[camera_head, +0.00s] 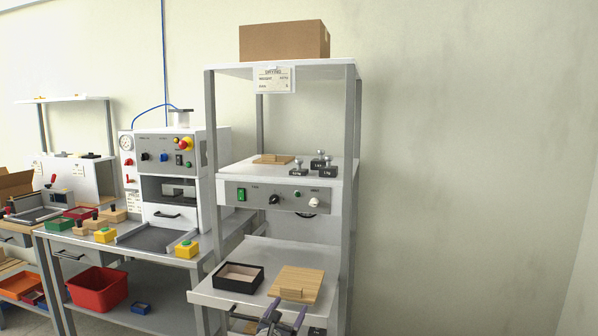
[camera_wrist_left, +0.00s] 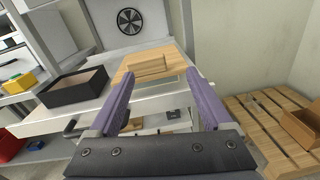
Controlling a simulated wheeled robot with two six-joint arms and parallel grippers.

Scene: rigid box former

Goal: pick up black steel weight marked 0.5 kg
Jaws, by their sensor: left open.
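Several small black weights with knobs stand on the upper shelf of the grey rack in the head view: a left one (camera_head: 298,169), a back one (camera_head: 317,163) and a right one (camera_head: 328,170). Their labels are too small to read surely, so I cannot tell which is marked 0.5 kg. My left gripper (camera_head: 288,307) is well below them, at the front edge of the lower shelf. It is open, with nothing seen between its purple fingers (camera_wrist_left: 160,88) in the left wrist view. My right gripper is not in view.
A wooden board (camera_head: 310,279) and a black open box (camera_head: 238,278) lie on the lower shelf. Rack posts (camera_head: 349,230) flank both levels. A pallet (camera_wrist_left: 255,110) is at right in the wrist view.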

